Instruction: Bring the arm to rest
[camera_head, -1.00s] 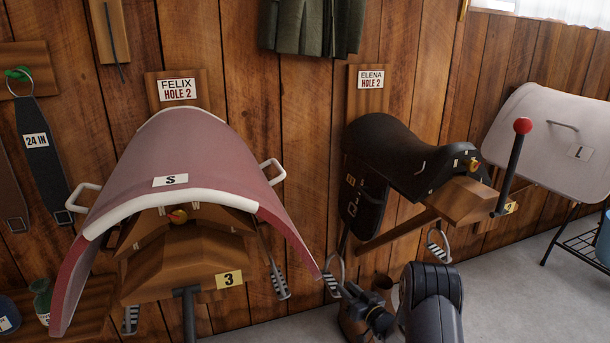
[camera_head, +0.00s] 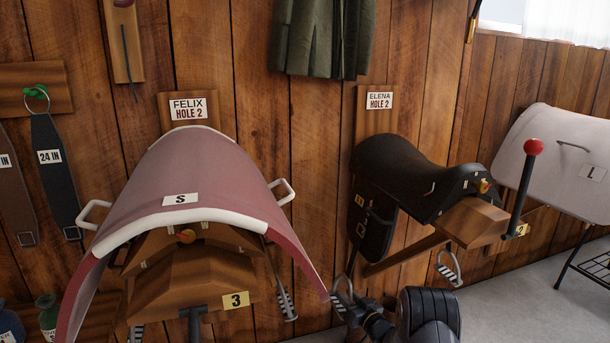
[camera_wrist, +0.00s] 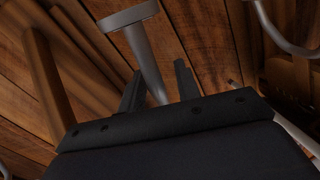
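My arm (camera_head: 430,314) shows folded at the bottom middle of the head view, in front of the space below the black saddle. Its dark wrist end points left, close to a hanging stirrup (camera_head: 342,292); I cannot tell whether they touch. In the wrist view my gripper (camera_wrist: 158,82) has its two dark fingers apart. A grey metal post (camera_wrist: 147,58) with a flat end shows between and beyond them, and does not look gripped. The fingertips are not clear in the head view.
A saddle rack with a red-pink cover (camera_head: 195,180) stands left. A black saddle (camera_head: 405,175) on a wooden rack with a red-knobbed lever (camera_head: 533,147) is right of it. A pale cover (camera_head: 555,150) is far right. Grey floor (camera_head: 500,305) is open at lower right.

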